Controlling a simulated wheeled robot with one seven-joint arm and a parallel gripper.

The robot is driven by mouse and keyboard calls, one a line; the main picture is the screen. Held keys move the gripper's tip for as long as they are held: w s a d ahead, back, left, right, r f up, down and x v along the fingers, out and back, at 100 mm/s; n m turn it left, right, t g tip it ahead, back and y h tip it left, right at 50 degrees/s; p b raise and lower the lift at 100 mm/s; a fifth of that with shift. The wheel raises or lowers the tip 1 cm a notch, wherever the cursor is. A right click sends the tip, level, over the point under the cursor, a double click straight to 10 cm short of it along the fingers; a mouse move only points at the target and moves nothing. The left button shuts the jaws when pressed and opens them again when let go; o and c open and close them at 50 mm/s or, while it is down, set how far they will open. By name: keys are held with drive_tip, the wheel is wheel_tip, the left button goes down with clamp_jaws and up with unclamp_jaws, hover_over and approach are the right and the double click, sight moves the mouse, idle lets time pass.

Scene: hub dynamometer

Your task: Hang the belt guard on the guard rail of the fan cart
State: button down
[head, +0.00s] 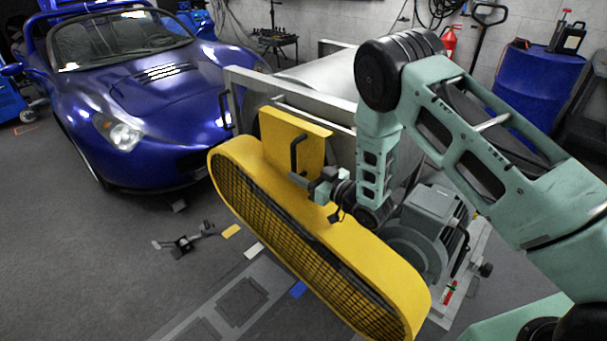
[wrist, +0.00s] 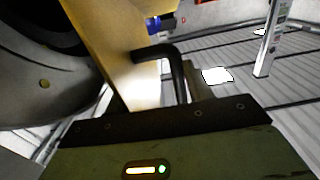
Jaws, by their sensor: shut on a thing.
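The yellow belt guard (head: 270,185) is a long rounded shell with a dark mesh face. In the head view it lies slanted from upper left to lower right in front of the fan cart. An upright yellow plate with a black handle (head: 296,152) stands on it. My gripper (head: 312,184) is at that handle and shut on it. In the wrist view the black handle (wrist: 176,68) shows beside the yellow plate (wrist: 120,60). The fan cart (head: 340,105) is behind, with a pale guard rail (head: 300,112) along its near side, partly hidden by the guard and my arm.
A grey motor (head: 432,218) sits on the cart's right end. A blue car (head: 140,90) stands at the left. A blue drum (head: 535,85) is at the right rear. A small dark tool (head: 183,243) lies on the floor; the floor at front left is mostly clear.

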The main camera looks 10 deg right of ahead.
drive_tip(key=w+d+f+b, duration=0.1)
drive_tip(key=w+d, duration=0.3)
drive_tip(key=d, duration=0.2)
drive_tip(key=shift+w+d, duration=0.3)
drive_tip(key=shift+w, duration=0.1)
idle(0.6)
drive_tip(key=shift+b, duration=0.3)
drive_tip(key=c, duration=0.5)
unclamp_jaws()
drive_tip(key=shift+f, duration=0.1)
drive_tip(key=b+v, duration=0.3)
drive_tip(key=v, duration=1.4)
drive_tip(key=shift+s+d, duration=0.15)
